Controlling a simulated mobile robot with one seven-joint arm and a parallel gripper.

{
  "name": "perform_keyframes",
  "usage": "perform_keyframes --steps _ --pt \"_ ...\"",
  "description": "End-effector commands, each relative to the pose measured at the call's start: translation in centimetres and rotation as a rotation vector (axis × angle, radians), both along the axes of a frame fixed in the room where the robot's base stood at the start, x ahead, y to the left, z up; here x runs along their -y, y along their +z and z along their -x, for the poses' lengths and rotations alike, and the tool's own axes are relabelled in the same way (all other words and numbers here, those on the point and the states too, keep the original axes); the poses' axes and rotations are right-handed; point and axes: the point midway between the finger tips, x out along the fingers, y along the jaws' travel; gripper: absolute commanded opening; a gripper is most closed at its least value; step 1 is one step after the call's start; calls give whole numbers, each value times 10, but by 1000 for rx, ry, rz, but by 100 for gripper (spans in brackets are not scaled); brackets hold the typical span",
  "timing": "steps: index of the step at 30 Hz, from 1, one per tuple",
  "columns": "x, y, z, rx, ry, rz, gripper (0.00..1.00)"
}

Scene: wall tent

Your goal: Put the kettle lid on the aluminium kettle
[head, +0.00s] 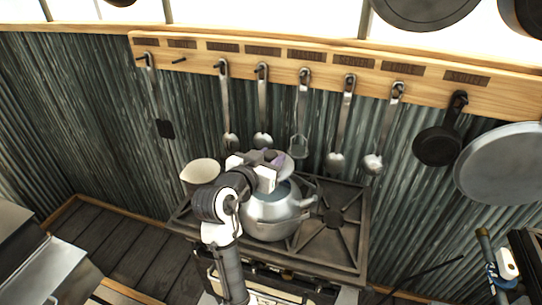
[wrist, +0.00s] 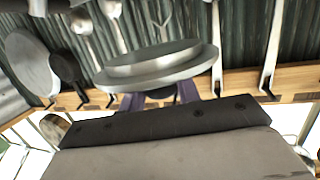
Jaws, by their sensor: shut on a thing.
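The aluminium kettle (head: 270,217) stands on the stove, its spout pointing right. Its top is partly hidden by my gripper and the lid. My gripper (head: 268,158) is above the kettle, with its purple fingers shut on the kettle lid (head: 286,167). In the wrist view the lid (wrist: 160,67) is a round grey metal disc with a raised step, held at its knob between the purple fingers (wrist: 160,98). The head view does not clearly show how large the gap between lid and kettle is.
The black stove top (head: 345,235) has free burner grate right of the kettle. A pale pot (head: 200,172) stands behind left, close to my arm. Several utensils and pans hang from a wooden rail (head: 330,75) on the corrugated wall behind.

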Motion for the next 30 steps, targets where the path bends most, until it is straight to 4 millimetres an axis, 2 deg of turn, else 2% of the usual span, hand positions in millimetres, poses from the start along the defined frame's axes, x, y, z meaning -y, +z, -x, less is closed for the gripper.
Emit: perform_keyframes --steps 8,21,30 --pt "-1 -6 2 3 -7 0 9" --pt "-1 -46 2 1 -7 0 9" --pt "-1 -56 2 3 -7 0 9"
